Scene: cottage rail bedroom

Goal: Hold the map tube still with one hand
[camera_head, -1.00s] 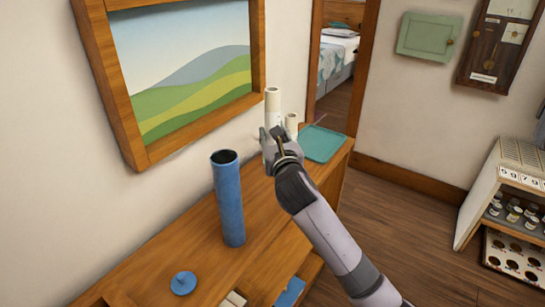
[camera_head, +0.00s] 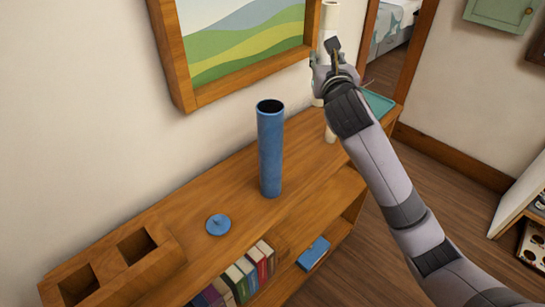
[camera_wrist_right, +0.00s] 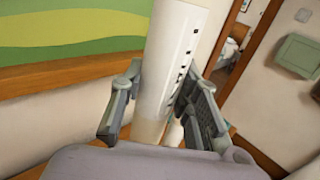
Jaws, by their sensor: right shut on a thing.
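The blue map tube (camera_head: 270,153) stands upright on the wooden cabinet top with its dark open end up. Its round blue lid (camera_head: 218,225) lies apart from it on the wood. My right gripper (camera_head: 334,62) is to the right of and beyond the tube, not touching it. It is shut on a pale upright roll (camera_head: 330,20). In the right wrist view, the roll (camera_wrist_right: 170,65) stands between the fingers (camera_wrist_right: 160,105) and has small dark marks. My left gripper is not in view.
A second pale cylinder (camera_head: 331,134) shows partly behind my right arm. A teal tray (camera_head: 378,103) lies at the far end. A wooden holder with square openings (camera_head: 160,272) is at the near end. Books (camera_head: 240,277) and a blue item (camera_head: 313,253) sit below.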

